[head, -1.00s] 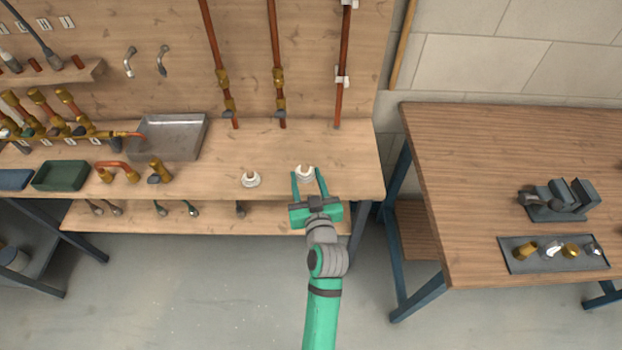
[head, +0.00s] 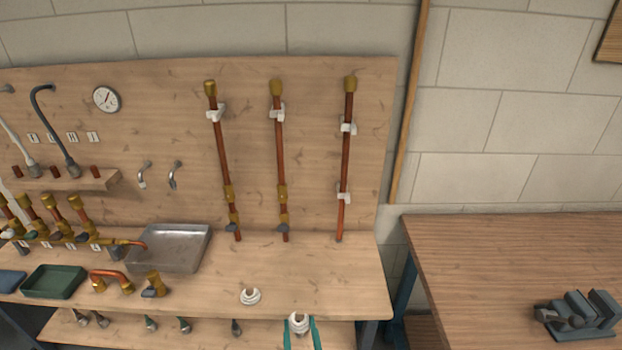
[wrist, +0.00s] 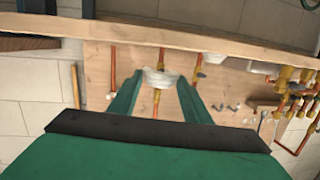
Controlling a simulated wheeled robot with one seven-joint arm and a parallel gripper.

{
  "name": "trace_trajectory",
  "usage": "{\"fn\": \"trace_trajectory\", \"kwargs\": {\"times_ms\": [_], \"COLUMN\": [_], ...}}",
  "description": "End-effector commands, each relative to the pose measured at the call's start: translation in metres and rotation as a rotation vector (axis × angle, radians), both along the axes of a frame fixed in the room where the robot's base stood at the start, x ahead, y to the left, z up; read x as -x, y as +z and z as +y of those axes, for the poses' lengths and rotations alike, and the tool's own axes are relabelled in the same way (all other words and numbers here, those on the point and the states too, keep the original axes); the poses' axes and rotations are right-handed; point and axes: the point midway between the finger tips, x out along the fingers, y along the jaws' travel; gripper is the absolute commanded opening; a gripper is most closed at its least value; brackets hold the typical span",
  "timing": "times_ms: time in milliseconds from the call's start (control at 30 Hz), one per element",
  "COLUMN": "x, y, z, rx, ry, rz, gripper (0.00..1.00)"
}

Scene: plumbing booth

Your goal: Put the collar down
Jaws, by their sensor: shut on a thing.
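A white collar (head: 299,323) is between the green fingers of my gripper (head: 301,334), low in the head view. It overlaps the bench's front edge in the picture; its height above or distance from the edge is hard to tell. In the wrist view the same white collar (wrist: 160,81) shows between the tips of my gripper (wrist: 158,92), which is shut on it. Another white ring-shaped piece (head: 251,296) sits on the wooden bench (head: 345,285), left of my gripper and apart from it. Most of my arm is out of the head view.
Copper pipes (head: 347,150) with white clips stand on the back board. A metal tray (head: 172,249), a green tray (head: 53,281) and brass fittings (head: 153,285) lie on the left. The bench's right part is clear. A second table (head: 520,260) with a vise (head: 578,314) stands right.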

Motion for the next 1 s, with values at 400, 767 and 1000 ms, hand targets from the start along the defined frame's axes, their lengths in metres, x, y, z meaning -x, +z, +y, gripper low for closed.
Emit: {"fn": "trace_trajectory", "kwargs": {"times_ms": [400,767,1000], "x": [0.019,0.038,0.038], "y": [-0.178,-0.221,-0.22], "z": [-0.017,-0.029,-0.033], "rx": [0.012,0.032,0.033], "ry": [-0.104,-0.141,-0.148], "rz": [0.011,0.001,0.001], "gripper": [0.12,0.12,0.12]}}
